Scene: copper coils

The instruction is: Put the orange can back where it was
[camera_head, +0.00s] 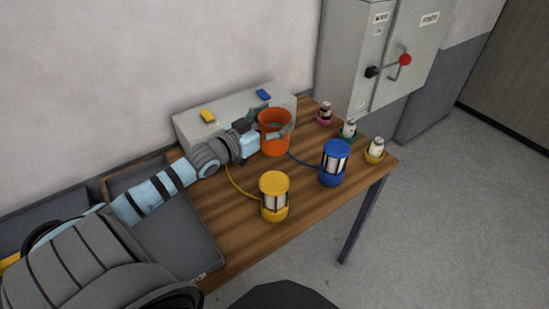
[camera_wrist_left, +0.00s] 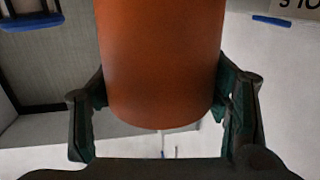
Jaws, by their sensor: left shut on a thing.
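The orange can (camera_head: 274,146) is an open-topped cylinder at the back of the wooden table, just in front of the grey box. My left gripper (camera_head: 272,130) reaches in from the left and is shut on the can, one finger on each side. In the left wrist view the orange can (camera_wrist_left: 160,65) fills the middle between the fingers of my left gripper (camera_wrist_left: 163,108). The can looks upright; I cannot tell whether its base touches the table. My right gripper is not in view.
A grey box (camera_head: 190,127) with yellow and blue tops stands behind. A yellow lantern (camera_head: 274,197) and a blue lantern (camera_head: 334,163) are wired nearby. A grey tray (camera_head: 205,262) lies left.

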